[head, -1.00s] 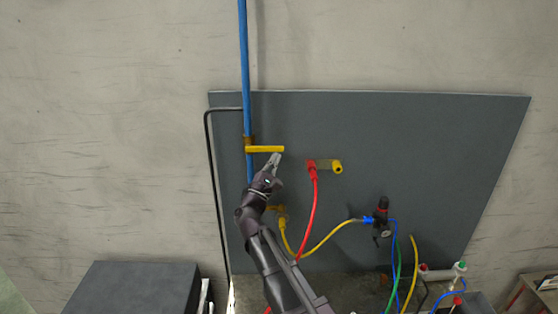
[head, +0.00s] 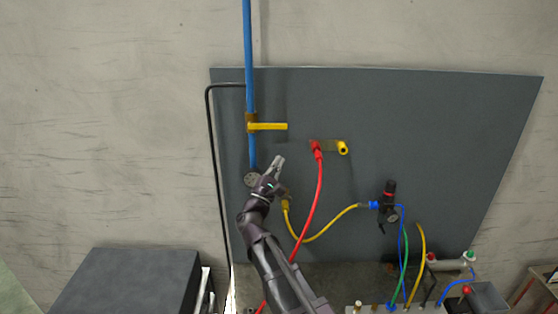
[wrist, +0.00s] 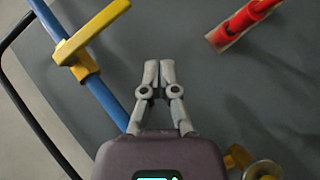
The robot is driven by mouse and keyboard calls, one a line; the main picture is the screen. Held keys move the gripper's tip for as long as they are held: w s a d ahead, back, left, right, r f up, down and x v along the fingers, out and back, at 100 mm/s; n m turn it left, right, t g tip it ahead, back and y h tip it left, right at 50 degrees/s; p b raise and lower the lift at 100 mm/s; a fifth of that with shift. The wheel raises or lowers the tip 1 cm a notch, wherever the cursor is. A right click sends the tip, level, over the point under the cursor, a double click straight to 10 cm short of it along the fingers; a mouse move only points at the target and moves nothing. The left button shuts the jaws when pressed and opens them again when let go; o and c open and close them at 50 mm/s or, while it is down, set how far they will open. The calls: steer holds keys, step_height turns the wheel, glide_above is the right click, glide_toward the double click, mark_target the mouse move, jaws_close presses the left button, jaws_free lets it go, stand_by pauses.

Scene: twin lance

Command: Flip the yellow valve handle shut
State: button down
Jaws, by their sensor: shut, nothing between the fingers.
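The yellow valve handle (head: 268,126) sticks out to the right from a brass valve body (head: 251,122) on the vertical blue pipe (head: 249,60), about square to the pipe. In the wrist view the handle (wrist: 94,29) is at the upper left, crossing the blue pipe (wrist: 104,98). My gripper (head: 279,160) is below the handle in the head view, apart from it. In the wrist view my gripper (wrist: 159,66) has its two fingertips together, with nothing between them, to the right of the handle.
A grey panel (head: 420,120) backs the pipe. A red connector (head: 317,147) with a red hose and a yellow fitting (head: 343,148) are to the right. A yellow hose (head: 335,222) runs lower. A black tube (head: 213,150) is left of the pipe. A dark box (head: 125,280) stands lower left.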

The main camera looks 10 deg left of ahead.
steer(key=shift+s+d+f+b, duration=0.2)
steer(key=shift+s+f+b, duration=0.7)
steer(key=shift+s+f, duration=0.2)
steer(key=shift+s+d+f+b, duration=0.15)
steer(key=shift+s+f+b, duration=0.8)
steer(key=shift+f, duration=0.1)
steer(key=d+f+m+g+h+b, duration=0.2)
steer(key=d+f+m+g, duration=0.6)
steer(key=d, duration=0.4)
steer(key=d+f+m+g+h+b, duration=0.15)
steer(key=d+f+m+g, duration=0.4)
steer(key=d+f, duration=0.55)
steer(key=s+d+f+m+g+y+b, duration=0.2)
steer(key=s+f+m+g+y, duration=0.2)
steer(key=f, duration=0.5)
steer(key=s+d+f+m+g+y+b, duration=0.2)
steer(key=s+f+m+g+y, duration=0.3)
steer(key=s+f+y, duration=0.3)
steer(key=shift+s+d+f+g+b, duration=0.4)
steer(key=shift+s+d+f, duration=0.35)
steer(key=shift+s, duration=0.3)
